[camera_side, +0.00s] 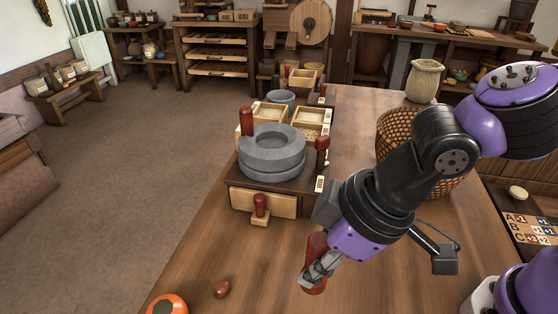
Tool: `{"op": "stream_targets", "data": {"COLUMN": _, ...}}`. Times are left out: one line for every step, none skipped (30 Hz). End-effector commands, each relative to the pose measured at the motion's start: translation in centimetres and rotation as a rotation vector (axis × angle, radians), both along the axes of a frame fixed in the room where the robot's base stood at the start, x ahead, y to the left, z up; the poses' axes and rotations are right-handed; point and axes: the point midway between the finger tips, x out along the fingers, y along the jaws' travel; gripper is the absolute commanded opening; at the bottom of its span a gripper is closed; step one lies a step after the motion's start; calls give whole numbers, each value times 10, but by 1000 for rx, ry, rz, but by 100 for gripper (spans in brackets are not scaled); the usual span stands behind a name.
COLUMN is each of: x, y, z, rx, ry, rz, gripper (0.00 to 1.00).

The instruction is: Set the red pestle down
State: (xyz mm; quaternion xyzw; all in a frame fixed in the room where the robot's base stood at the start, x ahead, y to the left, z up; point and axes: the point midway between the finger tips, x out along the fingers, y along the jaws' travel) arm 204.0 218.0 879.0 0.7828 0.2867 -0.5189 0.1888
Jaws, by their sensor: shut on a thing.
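My gripper (322,270) is at the lower middle of the side view, pointing down and to the left over the front part of the wooden table (420,272). It is shut on a red pestle (316,245), which stands roughly upright between the fingers. The pestle's lower end shows just below the fingers. I cannot tell whether it touches the table.
The quern's wooden stand (264,200) is behind and left of my gripper. A brown egg-shaped thing (222,288) and an orange round thing (167,305) lie at the front left. A woven basket (395,125) and a sack (424,80) stand behind my arm. Bare table lies between.

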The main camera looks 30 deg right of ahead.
Motion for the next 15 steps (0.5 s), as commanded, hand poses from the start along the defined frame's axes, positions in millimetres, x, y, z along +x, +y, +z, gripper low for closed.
{"op": "stream_targets", "data": {"x": -2, "y": -3, "z": -9, "rx": -4, "ry": 4, "rz": 4, "gripper": 0}}
{"op": "stream_targets", "data": {"x": -3, "y": -3, "z": -15, "rx": -4, "ry": 6, "rz": 7, "gripper": 0}}
{"op": "stream_targets", "data": {"x": -4, "y": -4, "z": -23, "rx": -5, "ry": 7, "rz": 8, "gripper": 0}}
{"op": "stream_targets", "data": {"x": -4, "y": -4, "z": -28, "rx": -4, "ry": 6, "rz": 8, "gripper": 0}}
{"op": "stream_targets", "data": {"x": -4, "y": -4, "z": -33, "rx": -4, "ry": 7, "rz": 7, "gripper": 0}}
{"op": "stream_targets", "data": {"x": -3, "y": -3, "z": -37, "rx": -3, "ry": 6, "rz": 7, "gripper": 0}}
{"op": "stream_targets", "data": {"x": -3, "y": -3, "z": -40, "rx": -3, "ry": 5, "rz": 7, "gripper": 0}}
{"op": "stream_targets", "data": {"x": -3, "y": -3, "z": -44, "rx": -3, "ry": 5, "rz": 7, "gripper": 0}}
{"op": "stream_targets", "data": {"x": -3, "y": -3, "z": -49, "rx": -3, "ry": 6, "rz": 6, "gripper": 0}}
{"op": "stream_targets", "data": {"x": -4, "y": -4, "z": -54, "rx": -3, "ry": 6, "rz": 6, "gripper": 0}}
{"op": "stream_targets", "data": {"x": -4, "y": -4, "z": -59, "rx": -5, "ry": 7, "rz": 6, "gripper": 0}}
{"op": "stream_targets", "data": {"x": -3, "y": -3, "z": -65, "rx": -5, "ry": 7, "rz": 6, "gripper": 0}}
{"op": "stream_targets", "data": {"x": -3, "y": -3, "z": -70, "rx": -5, "ry": 7, "rz": 6, "gripper": 0}}
{"op": "stream_targets", "data": {"x": -3, "y": -3, "z": -73, "rx": -3, "ry": 5, "rz": 6, "gripper": 0}}
{"op": "stream_targets", "data": {"x": -3, "y": -3, "z": -76, "rx": -2, "ry": 5, "rz": 6, "gripper": 0}}
